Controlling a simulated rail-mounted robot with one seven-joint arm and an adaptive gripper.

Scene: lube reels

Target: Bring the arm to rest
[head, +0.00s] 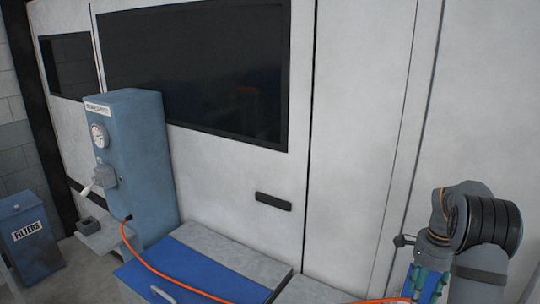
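My arm is bent at the lower right of the head view. The fingers of my gripper cannot be made out there, so I cannot tell whether it is open or shut. A teal part (428,284) shows beside my arm at the bottom edge. An orange hose (180,281) runs from the blue cabinet (134,170) along the bottom of the view towards this part. Whether the hose joins it or only passes it is unclear.
A blue-topped bench (205,268) with a metal handle stands in front of the pale machine wall (350,130). The cabinet carries a gauge (100,135). A blue bin (30,238) marked FILTERS stands at the far left.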

